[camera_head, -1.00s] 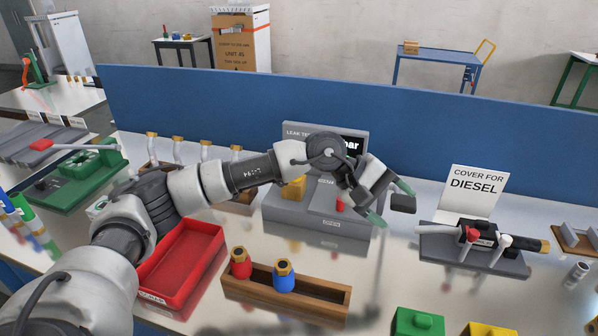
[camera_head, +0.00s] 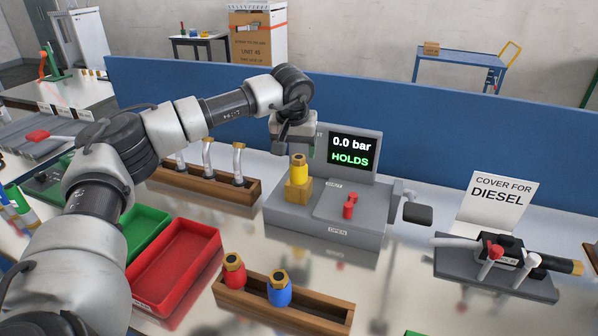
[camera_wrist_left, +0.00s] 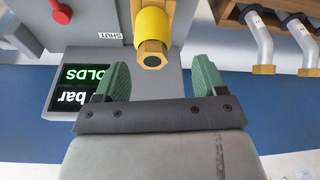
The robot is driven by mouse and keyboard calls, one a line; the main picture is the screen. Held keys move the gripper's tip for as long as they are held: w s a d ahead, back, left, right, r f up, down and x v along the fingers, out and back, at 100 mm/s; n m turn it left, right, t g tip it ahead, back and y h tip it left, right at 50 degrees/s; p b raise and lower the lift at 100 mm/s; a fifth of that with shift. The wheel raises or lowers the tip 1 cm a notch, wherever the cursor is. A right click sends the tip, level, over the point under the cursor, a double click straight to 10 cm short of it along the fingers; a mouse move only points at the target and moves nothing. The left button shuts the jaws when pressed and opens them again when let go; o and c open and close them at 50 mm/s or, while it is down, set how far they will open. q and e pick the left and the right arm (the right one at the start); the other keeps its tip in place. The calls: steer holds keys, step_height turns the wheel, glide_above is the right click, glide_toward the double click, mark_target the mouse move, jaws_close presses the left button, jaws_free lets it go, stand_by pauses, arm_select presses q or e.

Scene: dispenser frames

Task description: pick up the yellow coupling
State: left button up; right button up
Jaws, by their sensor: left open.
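The yellow coupling (camera_head: 299,171) stands upright with a brass hex top in a yellow-tan block on the left of the grey leak tester (camera_head: 325,240). It also shows in the left wrist view (camera_wrist_left: 152,25), with its hex end towards my fingers. My left gripper (camera_head: 296,146) is just above and behind the coupling in the head view. In the left wrist view its green fingers (camera_wrist_left: 162,78) are spread apart with nothing between them, and the coupling lies just beyond their tips. My right gripper is not in view.
The tester's screen (camera_head: 351,150) reads 0.0 bar HOLDS. A red knob (camera_head: 349,205) and a dark-ended handle (camera_head: 417,214) are to the right. A wooden rack (camera_head: 230,190) with bent tubes stands left. Red and blue couplings sit in a front wooden holder (camera_head: 325,308), near a red tray (camera_head: 165,295).

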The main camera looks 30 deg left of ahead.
mark_target(299, 156)
arm_select(q)
steer(key=x, duration=0.2)
steer(key=p+x, duration=0.1)
steer(key=x, duration=0.1)
steer(key=shift+d+f, duration=0.15)
steer(key=shift+d, duration=0.25)
steer(key=shift+w+a+f, duration=0.1)
steer(key=shift+w+f, duration=0.05)
steer(key=shift+f, duration=0.3)
steer(key=shift+r, duration=0.1)
steer(key=c, duration=1.2)
steer(key=shift+r, duration=0.6)
step_height(299, 156, up, 2)
steer(key=shift+r+b, duration=0.2)
steer(key=shift+b, duration=0.15)
steer(key=shift+w+d+r+p, duration=0.3)
steer(key=shift+d+r+p, duration=0.3)
steer(key=shift+d+r, duration=1.45)
steer(key=shift+w+d+r+p, duration=0.3)
steer(key=shift+d+r+p, duration=0.25)
steer(key=shift+d+r, duration=1.5)
steer(key=shift+w+d+r+p, duration=0.3)
steer(key=shift+d+r+p, duration=0.3)
steer(key=shift+d+r, duration=1.45)
